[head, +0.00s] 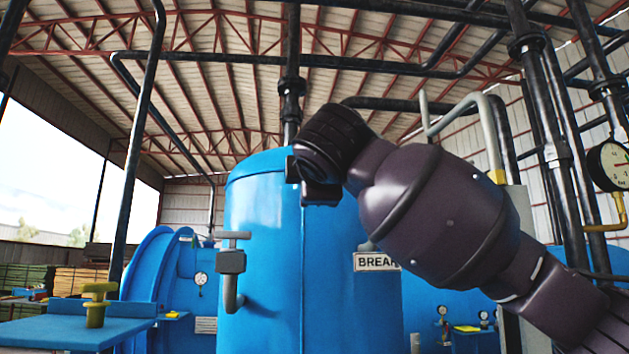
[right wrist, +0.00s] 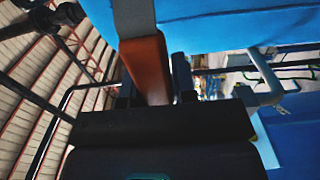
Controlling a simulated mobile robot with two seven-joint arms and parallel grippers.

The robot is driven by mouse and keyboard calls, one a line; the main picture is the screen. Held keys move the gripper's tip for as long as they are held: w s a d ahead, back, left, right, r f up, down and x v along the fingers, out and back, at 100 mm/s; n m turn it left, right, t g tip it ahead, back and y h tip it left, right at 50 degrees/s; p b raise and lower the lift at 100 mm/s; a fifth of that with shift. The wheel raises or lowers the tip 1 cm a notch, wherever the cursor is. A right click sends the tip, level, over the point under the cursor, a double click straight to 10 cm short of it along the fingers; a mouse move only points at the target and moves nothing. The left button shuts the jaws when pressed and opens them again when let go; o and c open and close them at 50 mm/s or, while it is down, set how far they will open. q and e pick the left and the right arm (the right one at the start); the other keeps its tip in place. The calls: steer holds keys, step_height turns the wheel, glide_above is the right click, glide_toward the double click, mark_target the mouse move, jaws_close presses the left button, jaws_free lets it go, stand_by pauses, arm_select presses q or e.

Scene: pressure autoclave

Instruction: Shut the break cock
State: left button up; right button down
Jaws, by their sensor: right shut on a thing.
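In the right wrist view an orange-brown lever (right wrist: 146,68) with a grey upper end (right wrist: 133,18) runs down between the fingers of my right gripper (right wrist: 156,96), which is shut on it. In the head view my right arm reaches in from the lower right to the front of the blue vessel (head: 262,215). It hides the lever and the fingers there. A white sign (head: 372,262) reading "BREA…" is partly covered by my arm. My left gripper is in neither view.
A grey T-handled valve (head: 231,262) is on the vessel's left side. A yellow-green knob (head: 96,302) stands on a blue surface (head: 70,331) at lower left. Black pipes (head: 292,85) run overhead, and a large gauge (head: 609,165) is at the right edge.

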steer(key=shift+a+f, duration=0.1)
steer(key=shift+f, duration=0.05)
steer(key=c, duration=0.9)
jaws_free()
steer(key=s, duration=0.3)
steer(key=s+d+b, duration=0.1)
steer(key=s, duration=0.3)
steer(key=s+d+b, duration=0.1)
steer(key=s, duration=0.2)
steer(key=shift+s+d, duration=0.1)
steer(key=shift+s, duration=0.25)
steer(key=shift+w, duration=0.1)
